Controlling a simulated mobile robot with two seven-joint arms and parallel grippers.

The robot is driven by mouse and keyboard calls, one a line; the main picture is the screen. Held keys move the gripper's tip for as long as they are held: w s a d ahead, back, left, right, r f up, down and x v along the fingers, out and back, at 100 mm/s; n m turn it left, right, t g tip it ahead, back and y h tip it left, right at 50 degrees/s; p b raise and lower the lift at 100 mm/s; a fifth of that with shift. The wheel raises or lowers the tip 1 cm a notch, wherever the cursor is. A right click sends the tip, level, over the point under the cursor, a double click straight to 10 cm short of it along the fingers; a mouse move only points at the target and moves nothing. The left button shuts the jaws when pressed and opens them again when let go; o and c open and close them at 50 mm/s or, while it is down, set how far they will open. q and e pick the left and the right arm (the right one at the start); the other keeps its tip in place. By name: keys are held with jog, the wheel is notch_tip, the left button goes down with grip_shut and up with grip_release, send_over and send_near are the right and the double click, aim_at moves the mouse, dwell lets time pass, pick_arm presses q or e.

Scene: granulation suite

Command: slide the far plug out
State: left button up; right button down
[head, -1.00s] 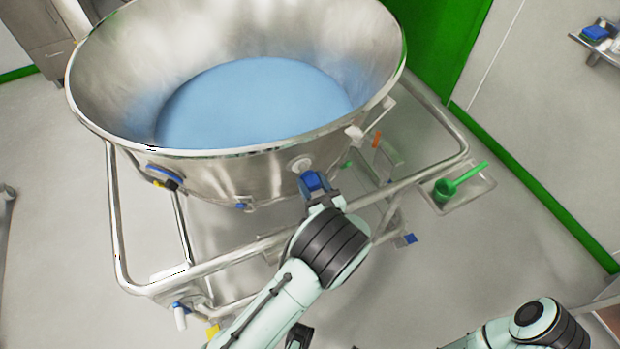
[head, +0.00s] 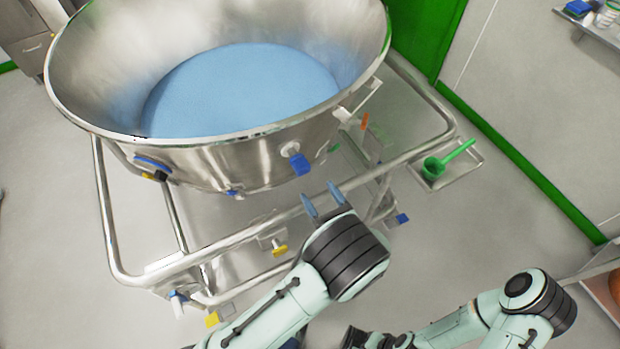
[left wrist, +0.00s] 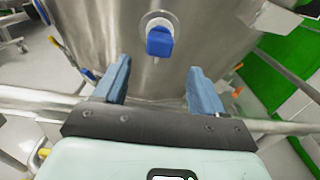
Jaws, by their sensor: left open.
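A blue plug (head: 299,164) sits in a pale round port on the front wall of the steel bowl (head: 215,165). It also shows in the left wrist view (left wrist: 159,42), straight beyond the fingers. My left gripper (head: 322,198) is open and empty, in front of and below the plug, apart from it. Its two blue fingers (left wrist: 160,70) stand either side of a clear gap in the left wrist view. My right arm (head: 525,300) shows at the lower right, but its fingers are not visible. Which plug counts as the far one I cannot tell.
A steel tube frame (head: 230,243) surrounds the bowl, its front rail near my left gripper. A yellow-handled fitting (head: 280,250) is below the rail. A green scoop (head: 448,160) lies in a side tray (head: 470,160). Open floor lies to the right.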

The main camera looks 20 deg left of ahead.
pick_arm(q)
jog(key=v, duration=0.3)
jog(key=shift+s+d, duration=0.2)
jog(key=shift+d, duration=0.1)
dwell(0.4)
